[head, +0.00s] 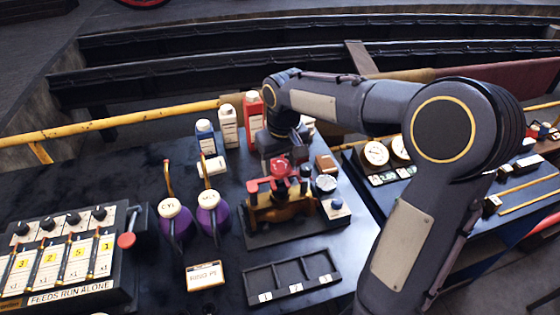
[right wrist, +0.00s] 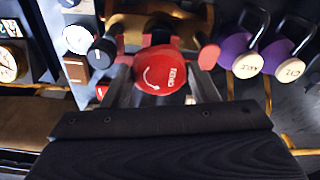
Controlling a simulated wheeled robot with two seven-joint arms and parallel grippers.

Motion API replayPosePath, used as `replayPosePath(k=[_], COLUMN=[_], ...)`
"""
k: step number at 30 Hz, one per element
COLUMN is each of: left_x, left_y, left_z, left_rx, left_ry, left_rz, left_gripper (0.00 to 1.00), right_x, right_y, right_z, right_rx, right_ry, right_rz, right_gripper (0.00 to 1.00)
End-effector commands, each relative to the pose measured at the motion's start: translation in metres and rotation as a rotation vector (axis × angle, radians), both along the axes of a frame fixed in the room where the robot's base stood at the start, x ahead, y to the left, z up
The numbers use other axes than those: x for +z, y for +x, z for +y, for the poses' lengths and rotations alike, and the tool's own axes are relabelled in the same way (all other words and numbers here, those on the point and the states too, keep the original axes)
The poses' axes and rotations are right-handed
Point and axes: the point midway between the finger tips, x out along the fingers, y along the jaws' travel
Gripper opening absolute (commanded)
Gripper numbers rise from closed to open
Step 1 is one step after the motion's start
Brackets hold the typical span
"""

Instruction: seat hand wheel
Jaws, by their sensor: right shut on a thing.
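The red hand wheel (head: 280,168) is at the brass valve assembly (head: 280,210) on the dark bench. In the right wrist view the wheel (right wrist: 160,72) shows a white arrow and the word OPEN. My right gripper (right wrist: 162,85) has a finger on each side of the wheel and is shut on it. In the head view the right gripper (head: 285,155) comes from behind and above the valve. The wheel is over the valve; whether it touches the stem is hidden. My left gripper is not in view.
Two purple oil cans (head: 213,216) stand left of the valve. Blue, white and red bottles (head: 228,125) stand behind. A small gauge (head: 326,184) sits right of the valve. An empty numbered tray (head: 292,277) lies in front, with a lever panel (head: 70,255) at left.

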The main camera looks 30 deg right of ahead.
Motion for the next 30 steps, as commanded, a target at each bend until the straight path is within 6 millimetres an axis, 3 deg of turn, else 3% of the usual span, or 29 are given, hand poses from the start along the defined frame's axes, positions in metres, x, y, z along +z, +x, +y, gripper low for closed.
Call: replayPosePath(k=[30], left_x=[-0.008], left_y=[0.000], left_z=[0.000], left_rx=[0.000], left_ry=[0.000], left_rz=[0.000], left_gripper=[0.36], right_x=[-0.014], right_y=[0.000], right_z=[0.000], right_rx=[0.001], right_ry=[0.000], right_rz=[-0.001], right_gripper=[0.22])
